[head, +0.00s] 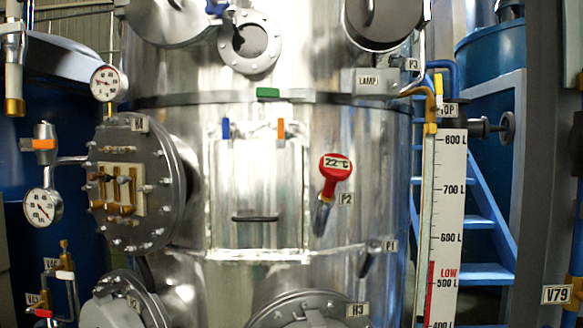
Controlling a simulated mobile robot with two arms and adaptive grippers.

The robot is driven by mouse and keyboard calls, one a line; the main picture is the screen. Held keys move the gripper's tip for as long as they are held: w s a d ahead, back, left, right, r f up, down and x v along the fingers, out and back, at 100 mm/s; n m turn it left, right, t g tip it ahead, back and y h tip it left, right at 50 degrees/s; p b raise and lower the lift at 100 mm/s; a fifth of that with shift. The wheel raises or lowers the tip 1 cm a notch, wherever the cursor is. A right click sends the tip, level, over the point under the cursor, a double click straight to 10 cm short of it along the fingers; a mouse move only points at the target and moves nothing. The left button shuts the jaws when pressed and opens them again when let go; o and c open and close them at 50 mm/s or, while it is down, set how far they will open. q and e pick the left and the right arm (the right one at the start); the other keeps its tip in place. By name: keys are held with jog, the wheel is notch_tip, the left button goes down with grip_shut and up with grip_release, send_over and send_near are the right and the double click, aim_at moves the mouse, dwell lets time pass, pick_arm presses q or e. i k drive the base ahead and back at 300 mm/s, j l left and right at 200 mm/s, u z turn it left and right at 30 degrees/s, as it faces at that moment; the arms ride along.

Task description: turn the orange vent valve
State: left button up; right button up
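Two small orange parts show in the head view. One is an orange handle (44,144) lying level across a metal fitting at the left, above a round gauge (43,206). The other is an upright orange tab (281,128) on the front of the steel vessel (350,135), across from a blue tab (226,129). I see no label marking either as the vent valve, so I cannot tell which one it is. Neither of my grippers is in view.
A red-headed gauge (335,166) reading about 22 °C sticks out of the vessel front. A bolted flange (172,205) stands out at the left. A level scale (448,200) stands at the right, before blue stairs (480,221). A green tab (268,92) sits on the vessel's band.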

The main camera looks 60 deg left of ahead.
aim_at(35, 144)
jog(key=u, duration=3.1)
